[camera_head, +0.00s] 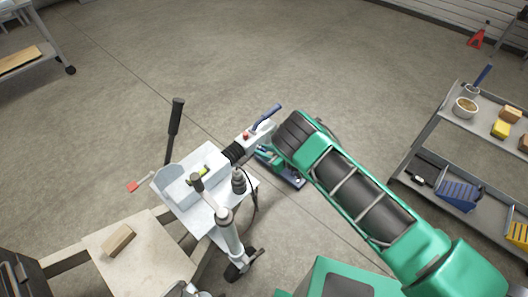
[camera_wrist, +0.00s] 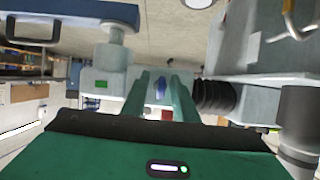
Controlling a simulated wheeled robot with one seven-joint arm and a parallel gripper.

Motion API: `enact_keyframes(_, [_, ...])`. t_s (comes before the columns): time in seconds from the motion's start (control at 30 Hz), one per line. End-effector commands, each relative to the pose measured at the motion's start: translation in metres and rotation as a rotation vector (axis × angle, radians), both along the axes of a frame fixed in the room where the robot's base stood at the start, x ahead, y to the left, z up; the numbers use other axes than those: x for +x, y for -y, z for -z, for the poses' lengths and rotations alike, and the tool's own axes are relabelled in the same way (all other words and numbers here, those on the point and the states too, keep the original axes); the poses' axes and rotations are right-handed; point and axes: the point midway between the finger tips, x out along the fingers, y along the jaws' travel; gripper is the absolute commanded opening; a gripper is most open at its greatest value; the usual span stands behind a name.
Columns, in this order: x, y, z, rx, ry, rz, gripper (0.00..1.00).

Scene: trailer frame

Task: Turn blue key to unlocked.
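The blue key (camera_wrist: 160,88) is small in the wrist view, on the grey-white coupling head (camera_wrist: 112,62). It appears between the two green fingers of my gripper (camera_wrist: 162,80), with a gap on each side. The fingers are apart and I see no contact with the key. How far the key lies beyond the fingertips is hard to tell. In the head view my gripper (camera_head: 265,155) is beside the coupling head (camera_head: 258,133), partly under my arm, and the key is not seen there.
A blue handle (camera_head: 266,117) sits on top of the coupling, with a black ribbed bellows (camera_head: 233,152) behind it. A black-gripped lever (camera_head: 174,125) and a jockey wheel post (camera_head: 228,232) rise from the trailer frame. A shelf cart (camera_head: 445,140) stands right.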

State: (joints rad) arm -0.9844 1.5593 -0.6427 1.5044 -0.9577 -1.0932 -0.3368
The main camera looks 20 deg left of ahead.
Motion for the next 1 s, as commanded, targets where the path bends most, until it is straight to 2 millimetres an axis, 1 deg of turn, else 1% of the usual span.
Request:
enact_keyframes(0.17, [-0.001, 0.0, -0.001, 0.001, -0.001, -0.001, 0.27])
enact_keyframes(0.27, [-0.002, 0.004, -0.002, 0.0, 0.0, -0.001, 0.27])
enact_keyframes(0.37, [-0.006, 0.013, -0.005, 0.0, -0.002, -0.001, 0.27])
enact_keyframes(0.7, [-0.02, 0.051, -0.022, 0.0, -0.003, 0.002, 0.27])
enact_keyframes(0.9, [-0.027, 0.068, -0.03, 0.0, -0.003, 0.003, 0.27])
enact_keyframes(1.0, [-0.026, 0.076, -0.029, -0.001, -0.005, 0.013, 0.27])
